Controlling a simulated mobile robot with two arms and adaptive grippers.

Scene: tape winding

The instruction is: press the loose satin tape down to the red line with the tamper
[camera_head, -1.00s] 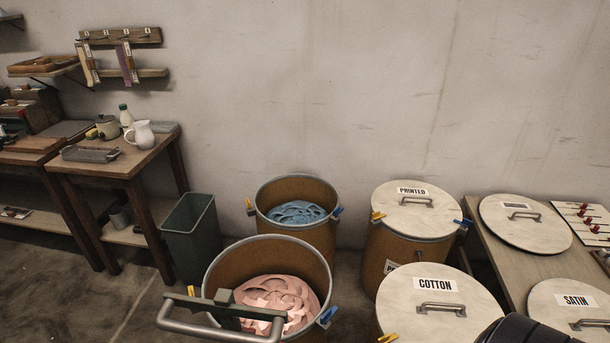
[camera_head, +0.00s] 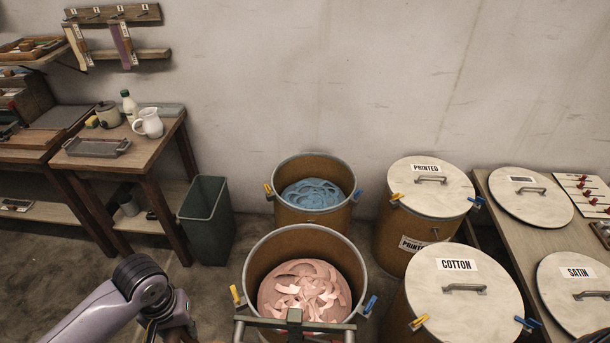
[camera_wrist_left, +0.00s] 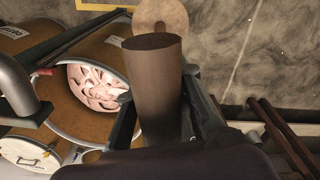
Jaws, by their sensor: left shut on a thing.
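My left gripper (camera_wrist_left: 158,102) is shut on a brown cylinder (camera_wrist_left: 155,75), which looks like the tamper's handle; a round pale disc (camera_wrist_left: 161,14) shows beyond its far end. My left arm (camera_head: 125,300) comes in at lower left, left of the front open drum (camera_head: 258,250). That drum holds loose pink tape (camera_head: 303,290), heaped and curled; it also shows in the left wrist view (camera_wrist_left: 95,87), left of the handle. A SATIN lid (camera_head: 575,290) lies on the right table. No drum label tells which tape is satin. I see no red line. My right gripper is out of view.
A back open drum (camera_head: 290,215) holds blue tape (camera_head: 312,194). Lidded PRINTED (camera_head: 430,186) and COTTON (camera_head: 463,283) drums stand right of the open ones. A dark bin (camera_head: 207,222) and a wooden table (camera_head: 165,155) stand to the left, with floor between bin and front drum.

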